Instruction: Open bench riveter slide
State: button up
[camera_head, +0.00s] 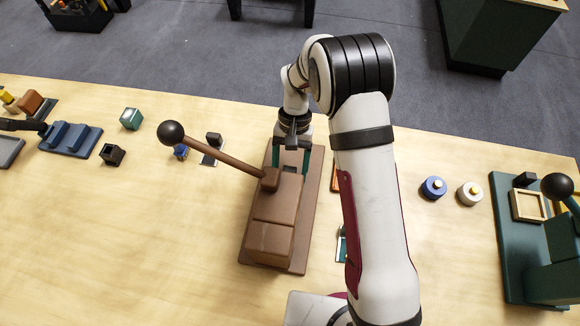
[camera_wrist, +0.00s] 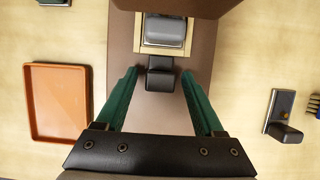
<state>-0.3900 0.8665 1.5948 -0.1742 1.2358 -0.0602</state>
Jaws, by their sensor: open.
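The brown bench riveter (camera_head: 270,240) stands mid-table, with a brown lever ending in a black ball (camera_head: 171,133) that leans up to the left. In the wrist view its slide (camera_wrist: 163,38) is a pale wooden frame with a grey block in it, partly under the brown body. A black handle (camera_wrist: 160,73) sits at the slide's near end. My gripper (camera_head: 290,160) is over the far end of the riveter's base. In the wrist view my gripper (camera_wrist: 160,78) is open, its green fingers appearing on either side of the handle, with gaps. Their height relative to it is unclear.
An orange tray (camera_wrist: 60,100) lies left of the base in the wrist view; a small plate with a black knob (camera_wrist: 284,115) lies right. A green machine (camera_head: 530,240) and two round knobbed pieces (camera_head: 434,188) stand right in the head view. A blue fixture (camera_head: 70,138) stands left.

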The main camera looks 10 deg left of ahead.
grip_shut()
dwell(0.3)
dwell(1.1)
